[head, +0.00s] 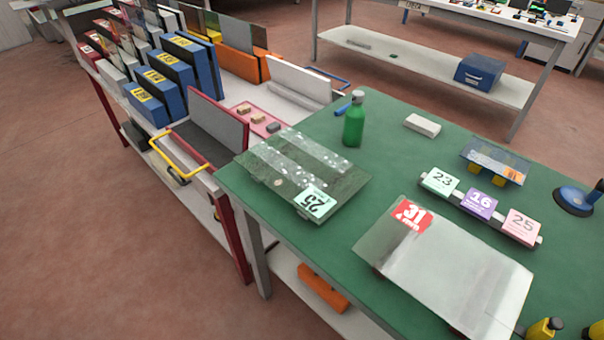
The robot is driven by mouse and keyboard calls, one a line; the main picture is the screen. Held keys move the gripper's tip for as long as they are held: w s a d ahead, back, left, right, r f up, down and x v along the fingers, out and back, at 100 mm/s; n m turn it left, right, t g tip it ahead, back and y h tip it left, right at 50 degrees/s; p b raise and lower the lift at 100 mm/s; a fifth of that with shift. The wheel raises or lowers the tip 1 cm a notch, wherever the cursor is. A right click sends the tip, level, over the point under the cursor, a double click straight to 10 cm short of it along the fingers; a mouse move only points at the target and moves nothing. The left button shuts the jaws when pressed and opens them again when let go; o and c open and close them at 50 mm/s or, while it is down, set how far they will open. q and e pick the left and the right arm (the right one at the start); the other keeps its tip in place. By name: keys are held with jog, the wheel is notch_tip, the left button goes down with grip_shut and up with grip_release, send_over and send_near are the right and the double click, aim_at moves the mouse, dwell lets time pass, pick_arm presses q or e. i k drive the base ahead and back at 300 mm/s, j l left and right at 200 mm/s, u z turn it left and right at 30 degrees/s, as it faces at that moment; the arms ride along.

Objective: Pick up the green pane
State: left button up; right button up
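A greenish see-through pane (345,178) lies flat near the left corner of the green-topped table (395,165) in the head view. Neither of my grippers is in view.
A green bottle (353,122) stands just behind the pane. A white block (422,125), a row of number tags (480,206) and a blue suction cup (575,199) are farther right. A rack (180,130) with panes and blue blocks adjoins the left.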

aim_at(317, 181)
jog(key=i+j, duration=0.1)
jog(key=j, duration=0.2)
jog(key=i+j, duration=0.1)
jog(key=j, duration=0.25)
jog(key=i+j+u, duration=0.1)
jog(key=j, duration=0.2)
jog(key=i+j, duration=0.1)
jog(key=j, duration=0.2)
